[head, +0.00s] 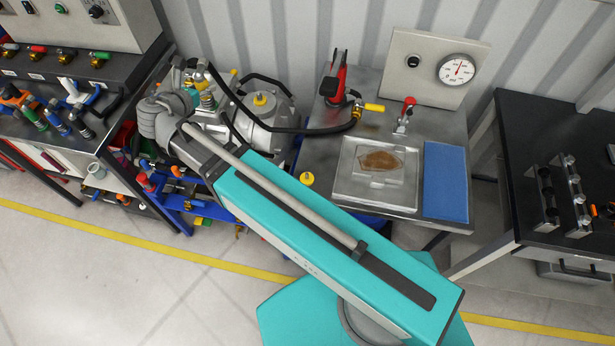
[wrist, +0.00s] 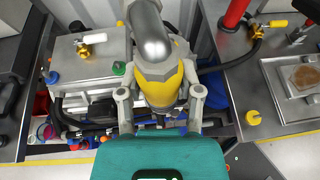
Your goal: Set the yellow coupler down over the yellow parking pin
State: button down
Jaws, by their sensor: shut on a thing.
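My gripper (wrist: 160,98) is shut on the yellow coupler (wrist: 158,76) in the wrist view, with one finger on each side of it. The coupler has a grey metal upper part, and a black hose runs from its area to the right. A short yellow post (wrist: 253,117), apparently the parking pin, stands at the left front corner of the steel table. It also shows in the head view (head: 306,178), beside my teal arm. The coupler is to the left of this pin and apart from it. In the head view my own arm hides much of the gripper area.
The steel table (head: 319,215) carries a red post (head: 335,85), a yellow-handled valve (head: 373,107), a clear-framed tray (head: 345,192) and a blue pad (head: 445,182). The black hose (head: 300,131) crosses to this table.

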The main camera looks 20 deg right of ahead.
aim_at(205, 107)
jog(key=shift+f, duration=0.1)
dwell(0.3)
notch_tip(205, 107, down, 6)
jog(key=b, duration=0.6)
jog(key=shift+a, duration=0.1)
